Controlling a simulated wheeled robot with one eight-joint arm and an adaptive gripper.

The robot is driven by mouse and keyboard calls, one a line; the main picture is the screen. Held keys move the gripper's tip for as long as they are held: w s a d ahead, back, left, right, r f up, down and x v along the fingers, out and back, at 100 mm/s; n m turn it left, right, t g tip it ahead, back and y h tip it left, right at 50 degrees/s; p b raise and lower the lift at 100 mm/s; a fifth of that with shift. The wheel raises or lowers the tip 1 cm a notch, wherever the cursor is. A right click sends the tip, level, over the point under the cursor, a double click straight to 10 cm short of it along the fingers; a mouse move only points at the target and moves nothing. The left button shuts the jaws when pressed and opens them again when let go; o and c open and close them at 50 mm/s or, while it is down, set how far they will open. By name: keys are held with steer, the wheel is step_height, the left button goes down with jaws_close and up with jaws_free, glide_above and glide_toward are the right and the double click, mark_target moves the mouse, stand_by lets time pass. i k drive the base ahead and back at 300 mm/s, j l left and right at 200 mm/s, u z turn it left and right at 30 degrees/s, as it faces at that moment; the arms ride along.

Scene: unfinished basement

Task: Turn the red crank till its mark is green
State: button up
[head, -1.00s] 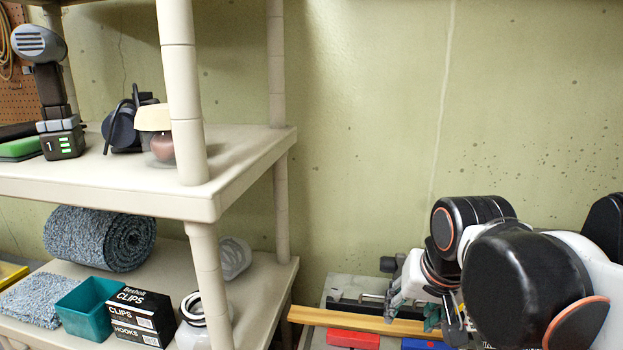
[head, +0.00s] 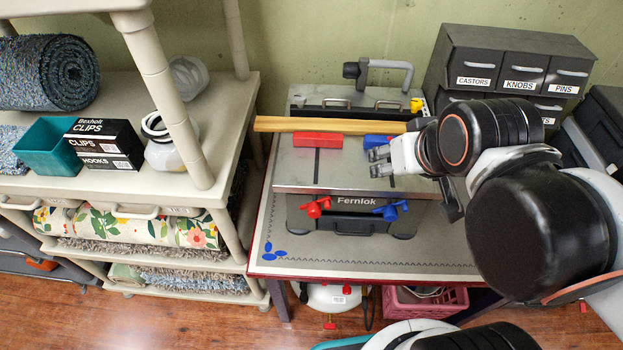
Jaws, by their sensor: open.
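The red crank (head: 316,207) sits on the front left of a grey clamping bench labelled Fernlok (head: 356,198). A blue crank (head: 391,210) sits to its right on the same front. I cannot make out a mark or its colour on the red crank. My gripper (head: 377,158) is open, above the right part of the bench's top, near the blue jaw block (head: 378,141). It is up and to the right of the red crank and apart from it. A red jaw block (head: 318,139) is on the bench's left side.
A wooden strip (head: 285,124) lies along the back of the jaw blocks and sticks out left. A drawer cabinet (head: 520,60) stands behind right. A cream shelf (head: 225,170) stands close on the left. The table front (head: 340,258) is mostly clear.

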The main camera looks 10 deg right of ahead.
mark_target(314, 208)
steer(key=k+j, duration=0.1)
steer(key=j, duration=0.3)
steer(key=k+j+u, duration=0.1)
steer(key=j, duration=0.3)
steer(key=k+j, duration=0.15)
steer(key=j, duration=0.25)
steer(key=l+u, duration=0.05)
